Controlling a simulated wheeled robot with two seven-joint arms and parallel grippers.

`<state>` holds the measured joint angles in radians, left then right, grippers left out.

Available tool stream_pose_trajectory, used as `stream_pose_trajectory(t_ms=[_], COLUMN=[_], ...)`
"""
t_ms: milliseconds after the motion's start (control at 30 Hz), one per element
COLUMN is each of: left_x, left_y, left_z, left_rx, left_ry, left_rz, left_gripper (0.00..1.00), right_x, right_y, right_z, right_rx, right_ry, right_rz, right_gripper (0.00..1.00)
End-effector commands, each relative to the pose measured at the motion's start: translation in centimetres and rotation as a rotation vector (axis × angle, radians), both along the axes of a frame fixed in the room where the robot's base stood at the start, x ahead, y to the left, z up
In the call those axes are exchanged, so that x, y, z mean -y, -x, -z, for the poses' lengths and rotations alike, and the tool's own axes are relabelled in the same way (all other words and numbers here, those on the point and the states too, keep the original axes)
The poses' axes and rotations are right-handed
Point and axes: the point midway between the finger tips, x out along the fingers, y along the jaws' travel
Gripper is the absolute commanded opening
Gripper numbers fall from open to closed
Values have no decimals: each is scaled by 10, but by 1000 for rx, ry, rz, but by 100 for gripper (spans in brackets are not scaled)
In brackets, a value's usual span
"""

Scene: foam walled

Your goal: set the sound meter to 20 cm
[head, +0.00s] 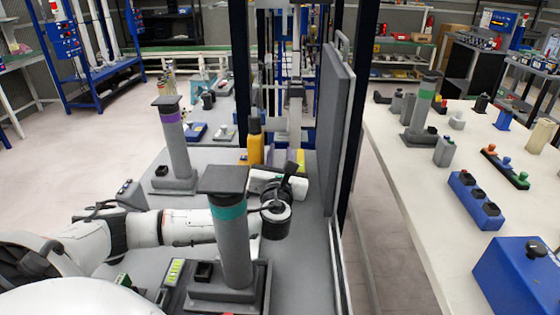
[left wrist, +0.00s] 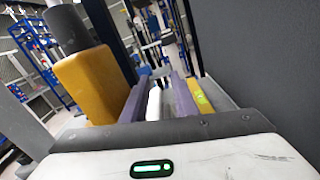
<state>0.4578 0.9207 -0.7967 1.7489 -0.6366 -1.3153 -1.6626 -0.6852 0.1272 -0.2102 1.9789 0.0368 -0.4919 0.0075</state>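A yellow body with a narrower top (head: 255,148), which I take to be the sound meter, stands beyond my left gripper (head: 280,172) on the grey table. In the left wrist view it is a yellow block (left wrist: 90,85) with a dark grey cylinder on top, left of the fingers. The left gripper's two purple-grey fingers (left wrist: 157,88) look apart. A white rod-like thing (left wrist: 154,103) shows between them; I cannot tell whether it is touched. A yellow strip with a green patch (left wrist: 200,97) lies right of the fingers. My right gripper is not in view.
A grey foam panel (head: 330,130) stands close right of the left gripper. A teal-banded post (head: 232,240) stands in front of my left arm, and a purple-banded post (head: 172,140) further left. Another table (head: 420,215) with several devices is at right.

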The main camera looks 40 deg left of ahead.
Motion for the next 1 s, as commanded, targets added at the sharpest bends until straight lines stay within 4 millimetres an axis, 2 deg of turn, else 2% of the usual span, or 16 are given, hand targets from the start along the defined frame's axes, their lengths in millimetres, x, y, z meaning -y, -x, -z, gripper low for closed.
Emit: stream_pose_trajectory(t_ms=[33, 100, 300, 467, 733, 867, 900, 967, 1000], left_x=[0, 0, 0, -1, -1, -3, -6, -12, -19], left_y=[0, 0, 0, 0, 0, -2, -4, -9, -13], left_z=[-14, -29, -60, -72, -73, -81, -89, -110, -130], left_rx=[5, 4, 2, 0, 0, 15, 33, 78, 121], left_ry=[0, 0, 0, -2, -1, 7, 18, 45, 73], left_rz=[0, 1, -1, -2, -2, -2, -1, -1, 4], left_gripper=[26, 26, 26, 26, 26, 6, 0, 0, 0], right_x=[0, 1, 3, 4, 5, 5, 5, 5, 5], right_y=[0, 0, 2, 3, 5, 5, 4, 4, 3], right_z=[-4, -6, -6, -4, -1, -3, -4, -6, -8], right_rx=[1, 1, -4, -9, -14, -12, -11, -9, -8], right_ry=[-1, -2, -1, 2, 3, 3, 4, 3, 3], right_rz=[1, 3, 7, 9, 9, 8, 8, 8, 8], right_gripper=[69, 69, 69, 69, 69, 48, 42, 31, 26])
